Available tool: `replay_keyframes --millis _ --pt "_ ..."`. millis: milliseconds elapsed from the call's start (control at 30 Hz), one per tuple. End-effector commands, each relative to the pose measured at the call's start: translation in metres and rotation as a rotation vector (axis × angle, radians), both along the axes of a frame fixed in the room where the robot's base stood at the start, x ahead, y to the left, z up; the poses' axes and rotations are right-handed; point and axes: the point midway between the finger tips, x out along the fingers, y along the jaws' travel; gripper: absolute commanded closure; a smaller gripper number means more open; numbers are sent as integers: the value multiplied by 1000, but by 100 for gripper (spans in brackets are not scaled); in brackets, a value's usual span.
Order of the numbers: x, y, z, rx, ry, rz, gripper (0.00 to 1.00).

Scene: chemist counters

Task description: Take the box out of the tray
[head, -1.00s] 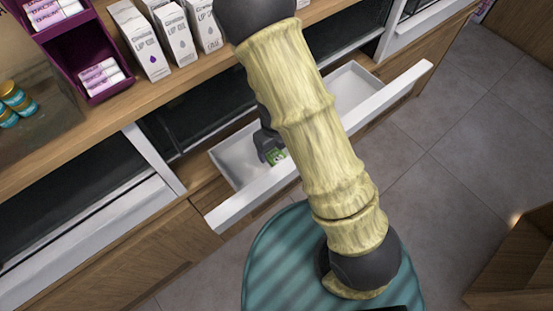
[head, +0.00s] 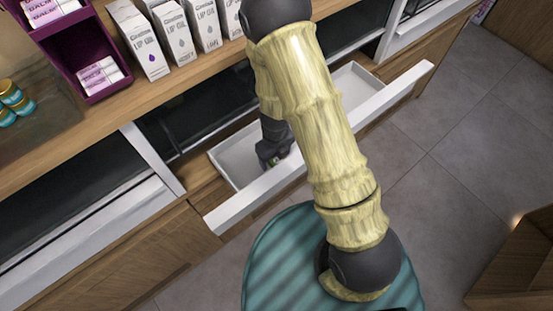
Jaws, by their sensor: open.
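The tray (head: 232,212) is a white, shallow, drawer-like tray pulled out from the wooden counter, in the middle of the head view. My gripper (head: 270,158) is dark grey and reaches down into the tray at the box. It is open; its fingertips are small and partly hidden, and I cannot tell whether they touch the box. My arm covers the middle of the tray.
White lip oil boxes (head: 176,40) stand in a row on the counter above. A purple display stand (head: 88,50) with small boxes and several small jars (head: 14,100) are at the upper left. Grey tiled floor (head: 440,210) is clear at the right.

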Motion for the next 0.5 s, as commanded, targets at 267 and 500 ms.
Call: replay_keyframes --millis 267,500 --pt "0 0 0 0 0 0 27" --pt "0 0 0 0 0 0 63"
